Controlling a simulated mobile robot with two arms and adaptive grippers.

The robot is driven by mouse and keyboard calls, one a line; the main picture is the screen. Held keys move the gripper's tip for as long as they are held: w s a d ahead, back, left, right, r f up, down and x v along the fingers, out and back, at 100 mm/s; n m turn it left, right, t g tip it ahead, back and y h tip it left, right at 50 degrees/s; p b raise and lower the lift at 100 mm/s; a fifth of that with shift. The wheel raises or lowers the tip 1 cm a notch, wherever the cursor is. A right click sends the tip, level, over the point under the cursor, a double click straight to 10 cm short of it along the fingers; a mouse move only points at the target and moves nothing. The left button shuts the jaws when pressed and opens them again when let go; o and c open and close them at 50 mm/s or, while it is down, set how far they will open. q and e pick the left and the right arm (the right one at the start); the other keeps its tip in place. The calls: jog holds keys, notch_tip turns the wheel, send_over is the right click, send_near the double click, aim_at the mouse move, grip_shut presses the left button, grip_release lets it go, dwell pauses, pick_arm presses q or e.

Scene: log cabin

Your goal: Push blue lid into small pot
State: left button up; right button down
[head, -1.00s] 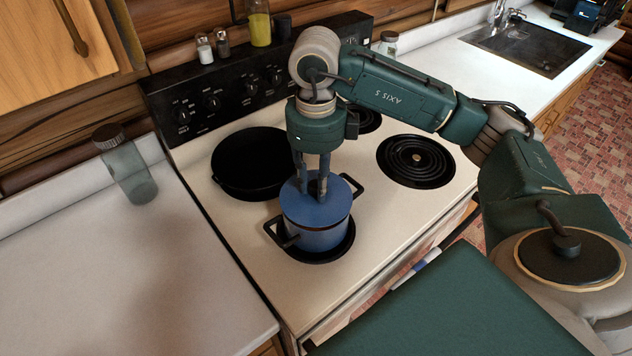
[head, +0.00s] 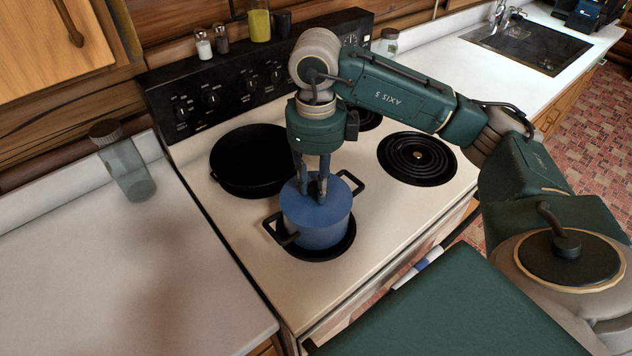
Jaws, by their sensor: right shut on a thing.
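The small blue pot (head: 320,236) with black side handles stands on the front left burner of the stove. The blue lid (head: 326,209) lies on top of the pot, level as far as I can see. My right gripper (head: 313,194) points straight down from above and is shut on the lid at its middle. Its fingers hide the part of the lid that they hold. My left gripper is not in view.
A black pan (head: 250,160) sits on the burner behind the pot. A bare coil burner (head: 417,160) is to the right. A glass jar (head: 126,165) stands on the left counter. Shakers (head: 204,46) and a yellow bottle (head: 260,24) stand on the back panel.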

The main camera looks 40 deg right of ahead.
aim_at(316, 185)
jog(key=shift+f, duration=0.2)
jog(key=c, duration=1.4)
grip_release()
jog(key=shift+o, duration=0.2)
jog(key=shift+r, duration=0.15)
notch_tip(316, 185, up, 12)
